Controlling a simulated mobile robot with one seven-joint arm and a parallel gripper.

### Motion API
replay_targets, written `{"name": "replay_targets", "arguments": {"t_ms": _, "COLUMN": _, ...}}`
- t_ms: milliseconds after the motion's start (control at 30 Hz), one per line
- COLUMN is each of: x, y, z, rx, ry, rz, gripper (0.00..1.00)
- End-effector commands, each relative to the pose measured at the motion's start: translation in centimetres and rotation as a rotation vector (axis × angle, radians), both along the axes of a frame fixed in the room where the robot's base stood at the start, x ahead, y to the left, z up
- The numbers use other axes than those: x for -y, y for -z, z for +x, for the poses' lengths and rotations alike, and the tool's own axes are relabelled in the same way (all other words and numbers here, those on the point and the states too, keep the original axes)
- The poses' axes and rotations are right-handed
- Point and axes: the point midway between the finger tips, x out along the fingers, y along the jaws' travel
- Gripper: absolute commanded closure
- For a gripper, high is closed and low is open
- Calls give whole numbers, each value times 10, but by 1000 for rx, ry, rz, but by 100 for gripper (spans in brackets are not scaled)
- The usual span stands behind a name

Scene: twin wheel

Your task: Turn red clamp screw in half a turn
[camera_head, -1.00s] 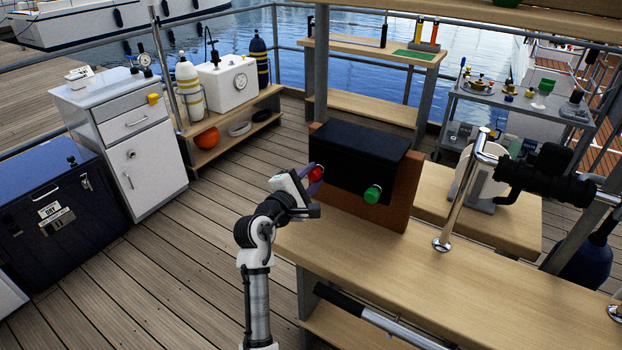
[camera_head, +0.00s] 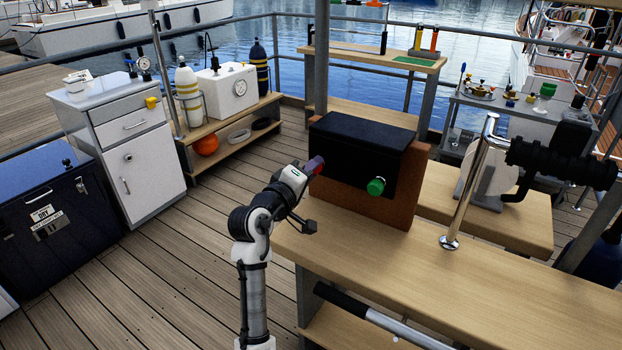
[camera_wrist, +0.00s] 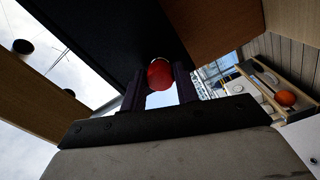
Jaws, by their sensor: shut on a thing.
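The red clamp screw (camera_wrist: 160,74) shows in the wrist view as a round red knob between the two dark fingers of my gripper (camera_wrist: 159,88), which is shut on it.
The wooden bench (camera_head: 460,270) carries a chrome post (camera_head: 469,185) with a black fitting to the right of the box. A white cabinet (camera_head: 130,140) and a dark blue chest (camera_head: 60,205) stand at left. The deck between them and my arm is clear.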

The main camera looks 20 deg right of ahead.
Motion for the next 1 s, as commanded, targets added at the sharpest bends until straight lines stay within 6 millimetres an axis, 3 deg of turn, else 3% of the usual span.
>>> {"name": "replay_targets", "arguments": {"t_ms": 1000, "x": -1, "y": 5, "z": 1, "rx": 763, "ry": -2, "rz": 597, "gripper": 92}}
